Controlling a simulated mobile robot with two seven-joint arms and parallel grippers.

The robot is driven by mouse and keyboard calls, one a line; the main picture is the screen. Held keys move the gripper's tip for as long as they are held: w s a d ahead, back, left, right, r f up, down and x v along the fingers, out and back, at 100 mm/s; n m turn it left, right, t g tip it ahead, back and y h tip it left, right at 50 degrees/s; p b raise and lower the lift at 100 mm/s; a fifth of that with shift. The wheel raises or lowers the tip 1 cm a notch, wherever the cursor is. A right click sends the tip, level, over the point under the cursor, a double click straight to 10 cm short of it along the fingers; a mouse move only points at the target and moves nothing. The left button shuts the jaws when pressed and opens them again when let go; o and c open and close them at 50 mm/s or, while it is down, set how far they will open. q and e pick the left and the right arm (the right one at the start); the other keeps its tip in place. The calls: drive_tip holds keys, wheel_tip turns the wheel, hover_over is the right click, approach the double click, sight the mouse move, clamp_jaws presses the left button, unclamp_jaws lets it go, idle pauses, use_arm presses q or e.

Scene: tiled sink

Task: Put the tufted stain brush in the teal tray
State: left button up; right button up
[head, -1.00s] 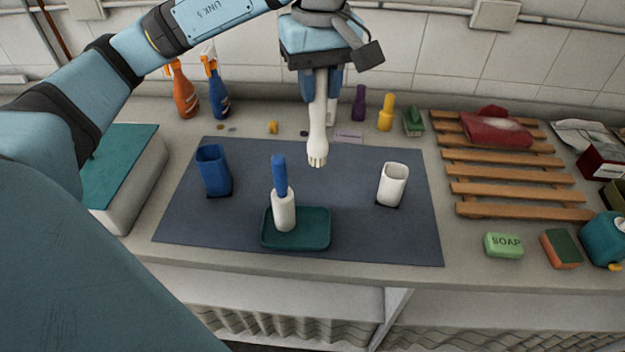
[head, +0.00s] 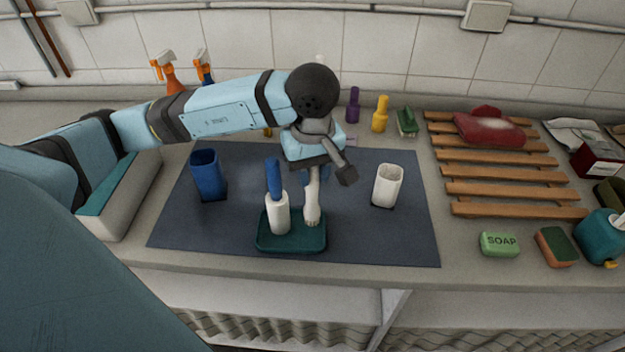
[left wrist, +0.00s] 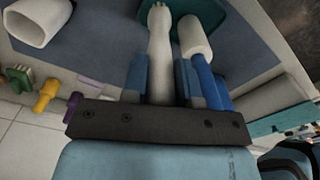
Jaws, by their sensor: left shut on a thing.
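The pale tufted stain brush (head: 313,203) is upright, tufted end down, over the right part of the teal tray (head: 292,247). I cannot tell whether its tip touches the tray floor. My left gripper (head: 314,174) is shut on its upper part, partly hidden behind my wrist. In the left wrist view the brush (left wrist: 160,35) runs between the gripper's blue fingers (left wrist: 160,78), with the teal tray (left wrist: 222,22) beyond. A blue-handled white brush (head: 279,213) stands upright in the tray, just left of the held one. My right gripper is not in view.
A blue cup (head: 207,175) stands left on the dark mat (head: 235,165), a white cup (head: 387,186) right. A wooden rack (head: 510,170), soap (head: 499,244) and a sponge (head: 556,246) lie right. Bottles stand behind. The mat is bare between tray and white cup.

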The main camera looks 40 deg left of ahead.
sight(312, 210)
use_arm(q)
wheel_tip(312, 210, down, 3)
drive_tip(key=shift+r, duration=0.1)
drive_tip(key=shift+f, duration=0.2)
drive_tip(key=o, duration=0.5)
drive_tip(key=shift+b, duration=0.3)
drive_tip(key=o, duration=0.4)
drive_tip(key=shift+r+p, duration=0.4)
drive_tip(key=shift+p, duration=0.15)
wheel_tip(312, 210, up, 12)
drive_tip(key=shift+f+b, duration=0.2)
drive_tip(key=shift+b, duration=0.5)
